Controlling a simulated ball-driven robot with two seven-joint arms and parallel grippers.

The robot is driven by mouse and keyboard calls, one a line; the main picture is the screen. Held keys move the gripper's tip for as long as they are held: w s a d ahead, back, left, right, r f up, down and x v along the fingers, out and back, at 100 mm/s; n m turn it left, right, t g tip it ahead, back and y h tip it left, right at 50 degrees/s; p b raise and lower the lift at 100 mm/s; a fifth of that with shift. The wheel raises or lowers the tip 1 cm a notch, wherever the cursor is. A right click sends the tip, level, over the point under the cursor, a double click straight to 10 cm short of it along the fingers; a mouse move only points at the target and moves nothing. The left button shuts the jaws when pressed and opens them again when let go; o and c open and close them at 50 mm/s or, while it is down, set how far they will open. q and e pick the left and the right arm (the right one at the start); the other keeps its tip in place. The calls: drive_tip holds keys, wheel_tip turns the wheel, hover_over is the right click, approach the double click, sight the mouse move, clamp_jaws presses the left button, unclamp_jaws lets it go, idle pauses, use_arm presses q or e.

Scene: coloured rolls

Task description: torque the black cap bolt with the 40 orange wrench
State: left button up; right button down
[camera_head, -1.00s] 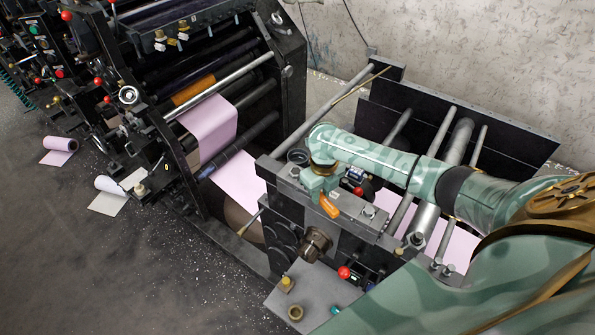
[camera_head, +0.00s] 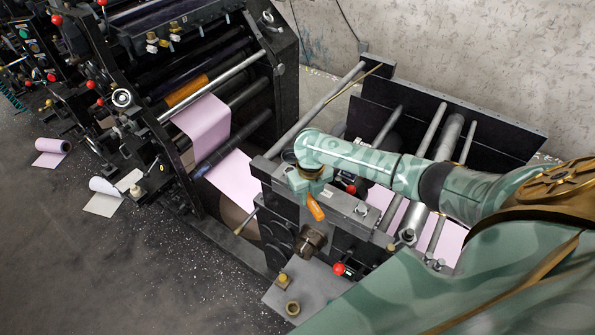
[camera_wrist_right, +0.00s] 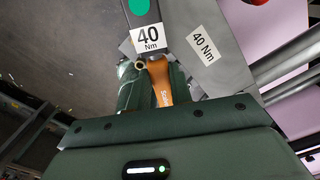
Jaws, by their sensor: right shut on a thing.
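My right gripper (camera_head: 311,192) is over the dark block at the near end of the machine, pointing down. It is shut on the orange wrench (camera_head: 316,207), whose orange part shows below the jaws. In the right wrist view the green fingers (camera_wrist_right: 158,88) close around the orange wrench (camera_wrist_right: 163,80), and a small metal ring (camera_wrist_right: 140,65) shows beside it. A tag reading 40 Nm (camera_wrist_right: 148,37) sits just beyond the wrench; a second 40 Nm label (camera_wrist_right: 203,45) is on a grey plate. I cannot make out the black cap bolt. My left gripper is not in view.
A red ball knob (camera_head: 351,188) and a bolt head (camera_head: 362,208) sit close right of the gripper. A dark round shaft end (camera_head: 311,241) sticks out below. Pink web (camera_head: 236,178) runs left of the block. The grey floor (camera_head: 110,265) at left is mostly clear.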

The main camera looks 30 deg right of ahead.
sight(309, 197)
drive_tip(key=shift+w+d+r, duration=0.1)
drive_tip(key=shift+w+r, duration=0.2)
drive_tip(key=shift+r, duration=0.15)
idle(0.7)
drive_tip(key=shift+s+f, duration=0.25)
drive_tip(key=shift+s, duration=0.2)
idle(0.9)
drive_tip(key=shift+w, duration=0.15)
idle(0.6)
drive_tip(key=shift+r, duration=0.85)
idle(0.9)
drive_tip(key=shift+r, duration=0.1)
drive_tip(key=shift+r+p, duration=1.5)
drive_tip(key=shift+p, duration=0.5)
drive_tip(key=shift+f, duration=0.1)
